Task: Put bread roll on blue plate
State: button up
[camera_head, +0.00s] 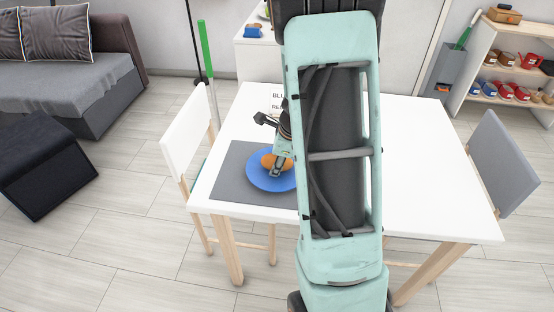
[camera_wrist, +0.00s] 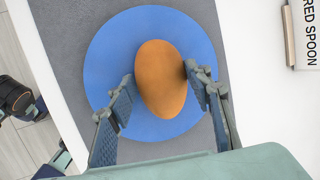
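The orange-brown bread roll (camera_wrist: 161,80) is over the blue plate (camera_wrist: 103,60), inside its rim as seen from the wrist. My gripper (camera_wrist: 159,85) has one finger on each side of the roll, close against it, and appears shut on it. In the head view the roll (camera_head: 267,160) shows beside my gripper (camera_head: 277,168), at or just above the blue plate (camera_head: 261,181). Whether the roll touches the plate cannot be told. My arm hides part of the plate's right side there.
The plate lies on a grey placemat (camera_head: 227,185) on the white table (camera_head: 430,180). A card reading "RED SPOON" (camera_wrist: 308,40) lies nearby. A white chair (camera_head: 188,130) stands left and a grey chair (camera_head: 504,160) right. The table's right part is clear.

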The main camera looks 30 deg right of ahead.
jog(key=shift+o, duration=1.3)
jog(key=shift+r, duration=0.15)
jog(key=shift+r+p, duration=0.35)
jog(key=p+v, duration=0.4)
jog(key=v, duration=0.7)
jog(key=shift+s+r, duration=0.15)
jog(key=shift+s, duration=0.1)
